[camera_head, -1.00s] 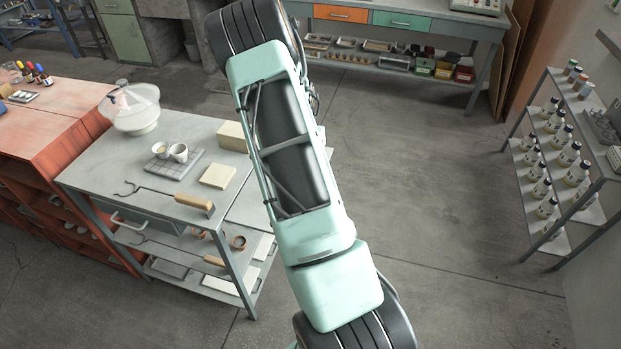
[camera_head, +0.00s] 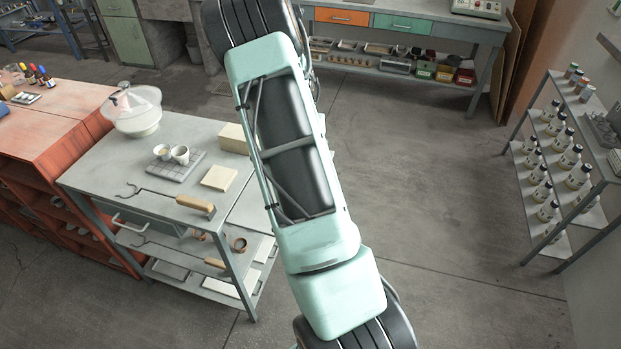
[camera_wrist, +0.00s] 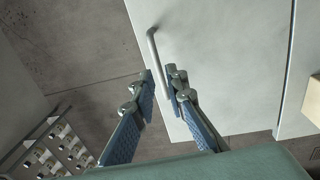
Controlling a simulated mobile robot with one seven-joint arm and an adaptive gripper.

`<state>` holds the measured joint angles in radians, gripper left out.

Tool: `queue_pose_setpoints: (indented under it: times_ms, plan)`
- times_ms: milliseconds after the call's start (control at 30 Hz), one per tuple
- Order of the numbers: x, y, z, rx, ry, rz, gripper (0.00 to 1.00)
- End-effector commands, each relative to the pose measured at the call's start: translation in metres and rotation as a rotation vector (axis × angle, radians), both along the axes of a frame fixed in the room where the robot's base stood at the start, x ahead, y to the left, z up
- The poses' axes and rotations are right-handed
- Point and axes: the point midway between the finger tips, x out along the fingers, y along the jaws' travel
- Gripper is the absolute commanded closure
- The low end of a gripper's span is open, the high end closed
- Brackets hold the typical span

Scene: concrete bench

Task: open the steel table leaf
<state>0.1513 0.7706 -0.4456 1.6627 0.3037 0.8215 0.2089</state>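The steel table (camera_head: 105,172) stands left of my arm in the head view. A pale leaf (camera_head: 247,208) shows beyond a seam at its right side, partly hidden by my arm. In the wrist view the leaf (camera_wrist: 225,75) is a flat pale panel with a rod-like handle (camera_wrist: 153,44) near its left edge. My gripper (camera_wrist: 160,73) has its two blue-padded fingers on either side of the handle's lower part. The fingers are apart, and the handle does not look clamped. My gripper is hidden in the head view.
A tan block (camera_head: 233,138), a pale slab (camera_head: 219,178), cups (camera_head: 180,154) and a wooden-handled tool (camera_head: 196,204) lie on the table. A bottle rack (camera_head: 562,160) stands at the right. The floor between rack and arm is clear.

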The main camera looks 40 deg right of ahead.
Motion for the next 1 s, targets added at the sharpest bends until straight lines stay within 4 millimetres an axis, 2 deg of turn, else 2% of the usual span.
queue_pose_setpoints:
  times_ms: [33, 200, 400, 567, 1000]
  plan:
    - [0.002, 0.001, 0.013, -0.001, -0.005, 0.001, 0.87]
    - [0.005, 0.002, 0.048, -0.001, -0.005, 0.0, 0.87]
    - [0.005, 0.004, 0.071, 0.0, -0.001, -0.001, 0.87]
    - [0.005, 0.004, 0.077, 0.0, 0.0, -0.001, 0.87]
    - [0.006, 0.004, 0.077, 0.0, 0.0, -0.001, 0.87]
